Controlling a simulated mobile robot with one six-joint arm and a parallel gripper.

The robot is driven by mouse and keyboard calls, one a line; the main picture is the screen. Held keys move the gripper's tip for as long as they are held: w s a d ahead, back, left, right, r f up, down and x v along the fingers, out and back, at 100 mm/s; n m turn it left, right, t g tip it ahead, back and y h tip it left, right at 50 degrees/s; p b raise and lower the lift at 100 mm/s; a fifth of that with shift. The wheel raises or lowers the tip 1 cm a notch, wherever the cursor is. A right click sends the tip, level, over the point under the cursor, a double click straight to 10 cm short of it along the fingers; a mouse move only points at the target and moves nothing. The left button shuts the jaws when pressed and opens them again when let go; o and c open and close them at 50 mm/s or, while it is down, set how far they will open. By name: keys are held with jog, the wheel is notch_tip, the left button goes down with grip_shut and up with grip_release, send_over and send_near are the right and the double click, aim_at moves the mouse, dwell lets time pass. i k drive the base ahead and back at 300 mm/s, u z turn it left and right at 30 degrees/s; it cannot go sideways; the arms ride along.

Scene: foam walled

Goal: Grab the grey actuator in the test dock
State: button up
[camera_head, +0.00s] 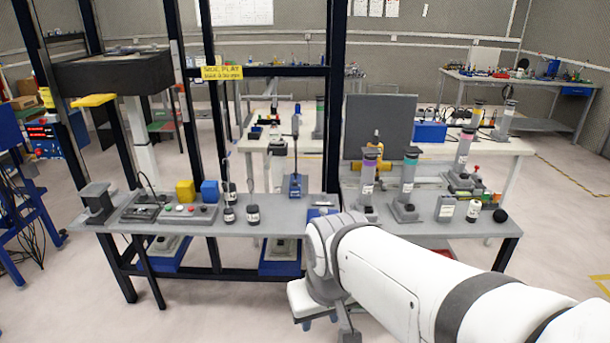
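Several grey cylinders with coloured bands stand upright in grey bases. One with a purple band (368,180) and one with a teal band (408,178) are on the near bench, right of centre. One with a pink band (463,150) stands behind them to the right. I cannot tell which one is the grey actuator, or which base is the test dock. A dark grey block-like fixture (97,202) stands at the bench's left end. My white arm reaches in from the lower right. My gripper (346,328) is partly visible below the wrist, in front of the bench; its fingers are unclear.
The grey bench (290,212) also holds a button box (182,209), yellow and blue blocks and small dark jars (253,215). Dark upright posts (333,100) and a grey panel (381,125) rise behind its surface. Open floor lies in front on the left.

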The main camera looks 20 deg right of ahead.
aim_at(459, 180)
jog(key=u, duration=1.75)
jog(key=k, duration=1.7)
jog(key=z, duration=1.8)
jog(key=i, duration=1.7)
jog(key=z, duration=0.15)
